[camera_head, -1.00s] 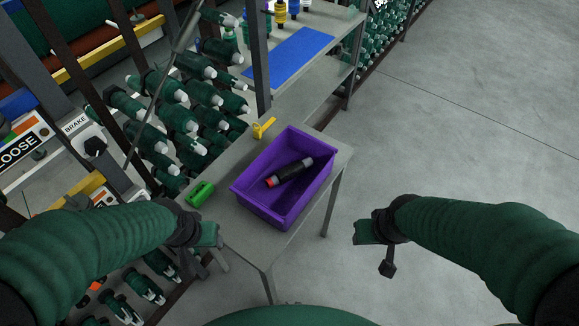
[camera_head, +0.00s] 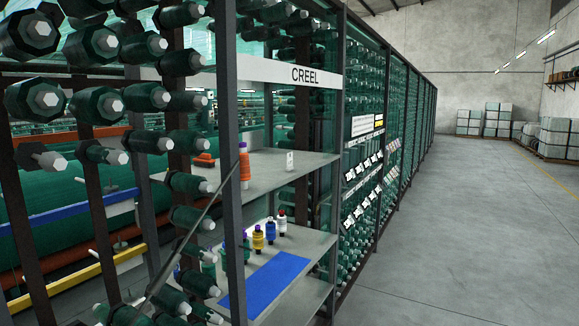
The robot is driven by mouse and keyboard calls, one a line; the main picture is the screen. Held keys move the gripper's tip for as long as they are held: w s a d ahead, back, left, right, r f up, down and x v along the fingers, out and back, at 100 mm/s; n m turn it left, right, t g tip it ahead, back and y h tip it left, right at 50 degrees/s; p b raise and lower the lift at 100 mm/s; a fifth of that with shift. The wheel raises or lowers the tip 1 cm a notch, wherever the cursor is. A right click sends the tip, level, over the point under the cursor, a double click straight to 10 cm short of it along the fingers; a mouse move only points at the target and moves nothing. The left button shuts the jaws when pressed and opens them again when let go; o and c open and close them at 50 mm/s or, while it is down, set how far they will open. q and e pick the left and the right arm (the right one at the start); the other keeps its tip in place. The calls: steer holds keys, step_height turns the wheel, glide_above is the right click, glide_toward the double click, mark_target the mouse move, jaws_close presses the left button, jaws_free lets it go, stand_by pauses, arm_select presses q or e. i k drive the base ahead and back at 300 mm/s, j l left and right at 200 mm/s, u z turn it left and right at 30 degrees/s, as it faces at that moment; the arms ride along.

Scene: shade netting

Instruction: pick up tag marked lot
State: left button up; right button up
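No tag that I can read as marked lot shows in the head view. A small white upright piece (camera_head: 290,161) stands on the upper grey shelf (camera_head: 262,182); any print on it is too small to read. Rows of small white cards (camera_head: 363,172) hang along the rack side further right, and their print is also unreadable. Neither of my grippers is in view, so what they hold is hidden.
Several spools, one yellow (camera_head: 258,240), stand on the lower shelf behind a blue mat (camera_head: 265,283). A CREEL sign (camera_head: 304,75) spans the rack. Clear floor (camera_head: 470,230) lies to the right.

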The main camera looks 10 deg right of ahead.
mark_target(290, 168)
steer(key=k+z, duration=0.1)
steer(key=k, duration=0.55)
steer(key=i+l+z, duration=0.1)
steer(key=z, duration=0.3)
steer(key=i+l+z, duration=0.1)
steer(key=z, duration=0.3)
steer(key=i+l+z, duration=0.15)
steer(key=z, duration=0.25)
steer(key=i+l+z, duration=0.1)
steer(key=z, duration=0.35)
steer(key=i+u, duration=0.2)
steer(key=i, duration=0.35)
steer(key=i+u, duration=0.2)
steer(key=i, duration=0.3)
steer(key=i+l+u, duration=0.15)
steer(key=i, duration=0.4)
steer(key=i+l+u, duration=0.2)
steer(key=i, duration=0.35)
steer(key=i+l+u, duration=0.2)
steer(key=i, duration=0.3)
steer(key=i+j+u, duration=0.2)
steer(key=i+u, duration=0.25)
steer(key=i+j+u, duration=0.1)
steer(key=i+u, duration=0.35)
steer(key=i+l+u, duration=0.1)
steer(key=i+u, duration=0.35)
steer(key=i+l+u, duration=0.2)
steer(key=u, duration=0.25)
steer(key=i, duration=0.1)
